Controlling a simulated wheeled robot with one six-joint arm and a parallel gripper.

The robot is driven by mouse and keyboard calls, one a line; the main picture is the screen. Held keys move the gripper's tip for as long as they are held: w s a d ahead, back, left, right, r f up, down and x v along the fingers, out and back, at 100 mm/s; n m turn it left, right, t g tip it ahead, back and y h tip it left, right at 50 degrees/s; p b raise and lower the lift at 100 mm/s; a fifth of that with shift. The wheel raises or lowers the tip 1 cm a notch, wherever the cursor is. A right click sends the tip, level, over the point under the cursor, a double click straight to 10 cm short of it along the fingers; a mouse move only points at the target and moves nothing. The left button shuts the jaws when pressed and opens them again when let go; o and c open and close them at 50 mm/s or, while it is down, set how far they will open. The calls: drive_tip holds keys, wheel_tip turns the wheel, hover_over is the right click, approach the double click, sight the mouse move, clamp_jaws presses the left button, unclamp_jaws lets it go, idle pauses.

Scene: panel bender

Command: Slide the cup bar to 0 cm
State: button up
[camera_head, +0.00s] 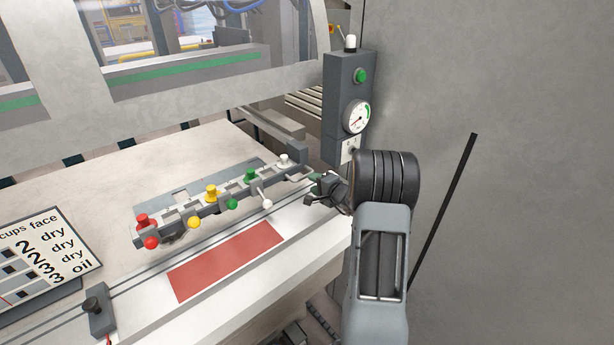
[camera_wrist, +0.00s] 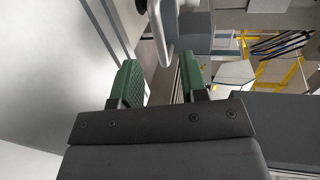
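The cup bar (camera_head: 190,217) is a grey bar lying diagonally on the light table. Red, yellow, green and white knobs stand along it, with coloured balls on its front side. My gripper (camera_head: 313,188) is at the right end of the bar, close to its end bracket; contact cannot be told. In the wrist view, the two green finger pads of my gripper (camera_wrist: 160,78) stand apart with nothing seen between them. A pale curved handle (camera_wrist: 157,22) shows just beyond the fingertips. I cannot read any bar position scale.
A red rectangle (camera_head: 227,261) lies in front of the bar. A card with cup and face entries (camera_head: 45,250) is at left, and a dark knobbed block (camera_head: 99,314) at the front edge. A grey gauge box (camera_head: 340,95) stands behind my gripper, beside a grey wall (camera_head: 520,200).

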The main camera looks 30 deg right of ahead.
sight(303, 178)
drive_tip(key=p+x, duration=0.1)
drive_tip(key=x, duration=0.3)
drive_tip(key=shift+w+a, duration=0.2)
drive_tip(key=shift+w, duration=0.15)
drive_tip(key=shift+w+a+f, duration=0.2)
drive_tip(key=shift+w+f, duration=0.05)
drive_tip(key=shift+w, duration=0.3)
drive_tip(key=shift+s+d+r, duration=0.1)
drive_tip(key=shift+s+d, duration=0.1)
drive_tip(key=shift+d, duration=0.05)
drive_tip(key=c, duration=0.3)
clamp_jaws()
drive_tip(key=shift+w, duration=0.1)
